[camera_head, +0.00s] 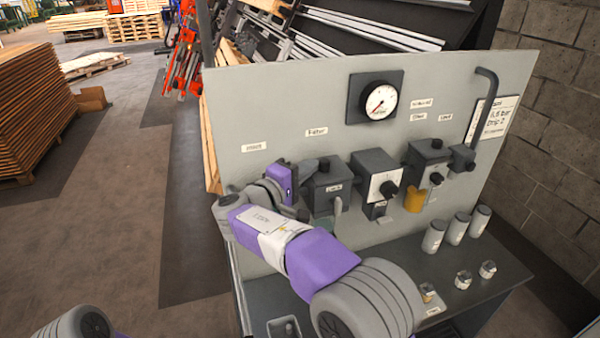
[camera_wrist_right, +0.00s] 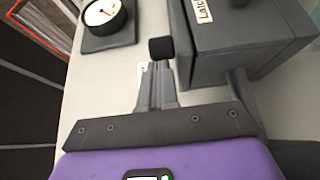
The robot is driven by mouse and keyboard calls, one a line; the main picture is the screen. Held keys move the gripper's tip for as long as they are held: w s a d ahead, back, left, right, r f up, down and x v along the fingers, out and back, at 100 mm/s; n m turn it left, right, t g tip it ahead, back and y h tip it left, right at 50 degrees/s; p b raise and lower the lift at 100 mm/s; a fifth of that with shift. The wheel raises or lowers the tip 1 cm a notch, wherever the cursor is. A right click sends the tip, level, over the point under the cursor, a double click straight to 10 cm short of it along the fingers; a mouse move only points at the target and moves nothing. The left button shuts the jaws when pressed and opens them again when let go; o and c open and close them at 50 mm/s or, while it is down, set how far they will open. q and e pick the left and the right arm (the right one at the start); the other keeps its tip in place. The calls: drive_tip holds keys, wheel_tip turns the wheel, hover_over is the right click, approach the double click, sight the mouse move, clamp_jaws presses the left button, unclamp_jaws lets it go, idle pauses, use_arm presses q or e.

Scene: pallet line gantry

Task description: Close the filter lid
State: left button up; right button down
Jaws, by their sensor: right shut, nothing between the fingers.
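Under a label reading roughly "filter" on the grey panel is a dark grey box (camera_head: 328,187), with a small label and a grey lever below it. In the right wrist view the box (camera_wrist_right: 245,35) has a label starting "Latc". I cannot tell which part is the lid or how far it is open. My right gripper (camera_head: 300,180) is at the box's left side, its fingertips hidden in the head view. In the wrist view my right gripper (camera_wrist_right: 159,68) is shut and empty, its tips close to a black knob (camera_wrist_right: 162,48); contact is unclear. My left gripper is out of view.
A gauge (camera_head: 380,101) is above the boxes; a gauge also shows in the wrist view (camera_wrist_right: 103,15). Other boxes with knobs (camera_head: 380,180) stand to the right. A grey bench (camera_head: 385,265) below holds several canisters (camera_head: 456,228). Floor is open at left.

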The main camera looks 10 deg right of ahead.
drive_tip(key=shift+d+r, duration=0.2)
drive_tip(key=shift+d, duration=0.05)
